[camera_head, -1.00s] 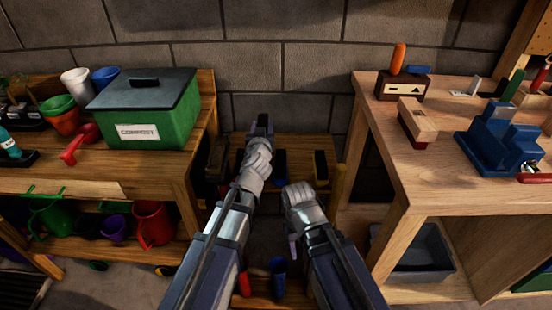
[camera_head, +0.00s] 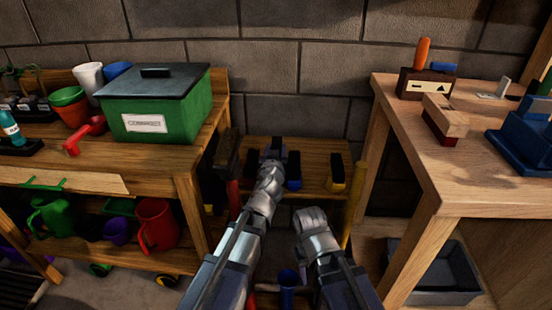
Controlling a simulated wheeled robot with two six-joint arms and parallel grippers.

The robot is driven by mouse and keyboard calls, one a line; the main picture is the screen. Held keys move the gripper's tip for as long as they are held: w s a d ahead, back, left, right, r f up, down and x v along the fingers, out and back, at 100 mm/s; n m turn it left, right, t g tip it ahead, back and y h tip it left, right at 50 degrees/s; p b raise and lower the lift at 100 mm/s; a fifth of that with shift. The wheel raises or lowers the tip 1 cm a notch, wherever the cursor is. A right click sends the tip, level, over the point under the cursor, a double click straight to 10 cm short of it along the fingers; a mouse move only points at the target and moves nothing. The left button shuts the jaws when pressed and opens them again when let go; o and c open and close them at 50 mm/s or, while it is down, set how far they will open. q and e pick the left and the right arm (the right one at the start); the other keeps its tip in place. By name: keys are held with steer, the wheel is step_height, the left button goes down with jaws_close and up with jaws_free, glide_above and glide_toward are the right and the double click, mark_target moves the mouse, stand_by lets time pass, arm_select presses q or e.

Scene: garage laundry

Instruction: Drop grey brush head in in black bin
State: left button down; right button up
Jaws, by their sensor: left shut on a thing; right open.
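My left gripper (camera_head: 275,158) is shut on a dark thing at the wooden rack against the wall. Little of that thing shows past the fingers; it may be the grey brush head, but I cannot tell its colour or whether it touches the rack. A blue brush head with a black top (camera_head: 293,172) and a yellow one with a black top (camera_head: 337,173) sit on the rack to its right. My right gripper (camera_head: 312,218) is open, lower and nearer; I see nothing in it. A dark grey-black bin (camera_head: 445,298) stands low under the right bench.
The left bench holds a green compost box (camera_head: 178,118) and pots. A red watering can (camera_head: 158,225) is on its lower shelf. The right bench (camera_head: 470,170) holds tools; its front leg (camera_head: 408,265) stands between my arms and the bin. A yellow post (camera_head: 355,203) stands beside the rack.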

arm_select(q)
steer(key=shift+f, duration=0.6)
steer(key=shift+r, duration=0.15)
arm_select(e)
steer(key=shift+f, duration=0.45)
steer(key=shift+f, duration=0.15)
arm_select(q)
steer(key=c, duration=0.6)
jaws_free()
